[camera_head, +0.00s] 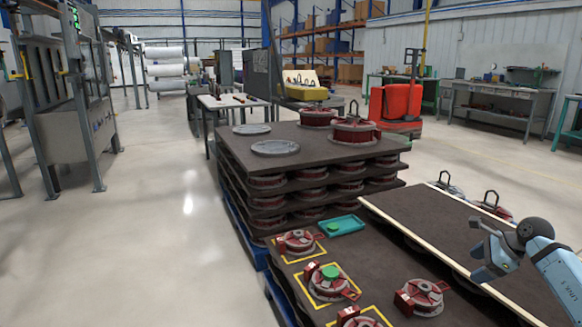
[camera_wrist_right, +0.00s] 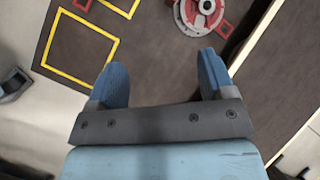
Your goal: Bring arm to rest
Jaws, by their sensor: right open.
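My right arm comes in from the right in the head view. Its blue gripper (camera_head: 484,250) is above the dark board with light edges (camera_head: 420,215). In the right wrist view the gripper (camera_wrist_right: 162,64) has its two blue fingers wide apart with nothing between them. Beyond the fingers lies a red and grey round part (camera_wrist_right: 198,14), apart from them. My left gripper is in neither view.
Several red round parts (camera_head: 328,285) sit on the dark lower board, some inside yellow squares. A teal tray (camera_head: 341,225) lies behind them. A stack of dark boards (camera_head: 230,150) stands further back. Open floor (camera_head: 150,230) lies to the left.

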